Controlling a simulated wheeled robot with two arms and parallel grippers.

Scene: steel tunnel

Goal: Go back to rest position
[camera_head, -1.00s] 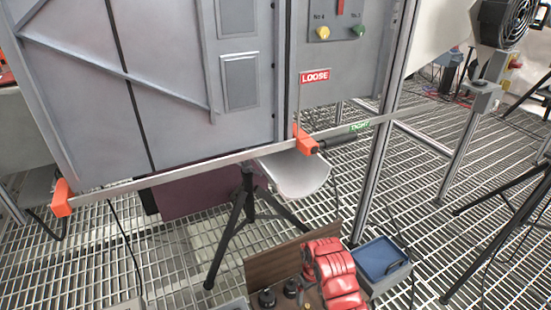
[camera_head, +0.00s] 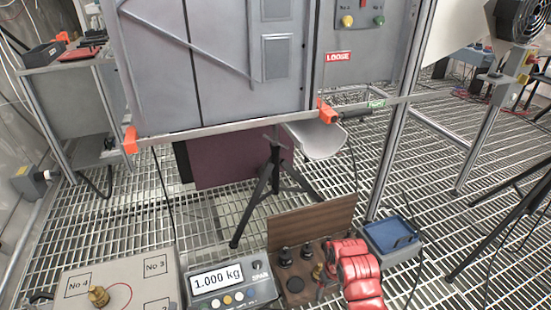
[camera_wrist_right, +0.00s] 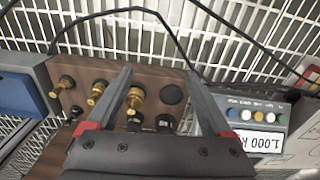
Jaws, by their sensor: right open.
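My right gripper (camera_head: 340,268) shows in the head view as red segmented parts at the right end of a wooden weight block (camera_head: 290,298). In the right wrist view the gripper (camera_wrist_right: 158,80) has its two dark fingers spread apart with nothing held between them. Beyond and below the fingers, brass knobbed weights (camera_wrist_right: 97,92) and a dark round disc (camera_wrist_right: 172,94) sit on the block. My left gripper is in neither view.
A scale (camera_head: 228,285) reading 1.000 kg and a box with numbered labels (camera_head: 115,285) stand left of the block. A blue tray (camera_head: 392,236) stands right. A grey cabinet (camera_head: 220,75) and a black tripod (camera_head: 265,190) stand behind, over the grated floor.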

